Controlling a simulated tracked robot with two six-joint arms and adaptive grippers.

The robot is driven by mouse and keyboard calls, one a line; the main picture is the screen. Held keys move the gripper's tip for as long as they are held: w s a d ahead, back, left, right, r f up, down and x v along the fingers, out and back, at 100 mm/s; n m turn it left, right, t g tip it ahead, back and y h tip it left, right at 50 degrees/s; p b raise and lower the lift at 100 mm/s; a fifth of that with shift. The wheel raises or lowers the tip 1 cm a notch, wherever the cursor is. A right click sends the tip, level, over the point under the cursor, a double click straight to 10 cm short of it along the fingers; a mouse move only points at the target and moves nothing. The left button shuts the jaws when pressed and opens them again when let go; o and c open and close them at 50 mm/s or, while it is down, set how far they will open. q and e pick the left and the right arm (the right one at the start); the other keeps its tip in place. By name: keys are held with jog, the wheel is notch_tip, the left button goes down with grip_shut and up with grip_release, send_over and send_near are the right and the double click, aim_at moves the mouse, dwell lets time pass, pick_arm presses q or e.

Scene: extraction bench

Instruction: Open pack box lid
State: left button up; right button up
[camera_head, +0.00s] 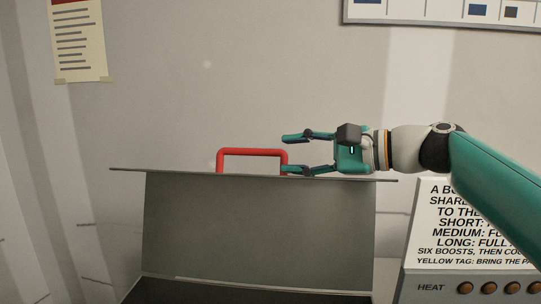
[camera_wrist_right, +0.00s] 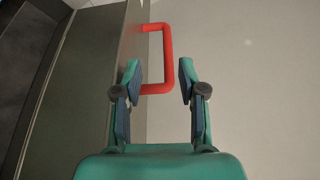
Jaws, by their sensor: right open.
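The pack box lid (camera_head: 258,222) stands raised, a wide grey panel with its inner face toward me and a thin rim along its top. A red handle (camera_head: 252,153) shows above that rim. In the right wrist view the handle (camera_wrist_right: 167,60) sticks out from the lid (camera_wrist_right: 90,80). My right gripper (camera_head: 284,155) is open at the right side of the handle, with one finger above the rim and one close to it. In the wrist view its fingertips (camera_wrist_right: 159,72) are on either side of the handle's near end. I cannot tell whether they touch it. The left gripper is not visible.
A sloped panel with printed text (camera_head: 470,225) and a row of knobs marked HEAT (camera_head: 465,287) stands right of the box. A paper notice (camera_head: 78,40) and a board (camera_head: 450,12) hang on the wall behind.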

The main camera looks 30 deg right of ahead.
jog(key=shift+v, duration=1.3)
jog(key=shift+s+d+r, duration=0.1)
jog(key=shift+s, duration=0.05)
jog(key=shift+v, duration=2.55)
jog(key=r+p+v, duration=0.1)
jog(key=p+v, duration=0.2)
jog(key=v, duration=1.1)
jog(key=shift+d, duration=0.1)
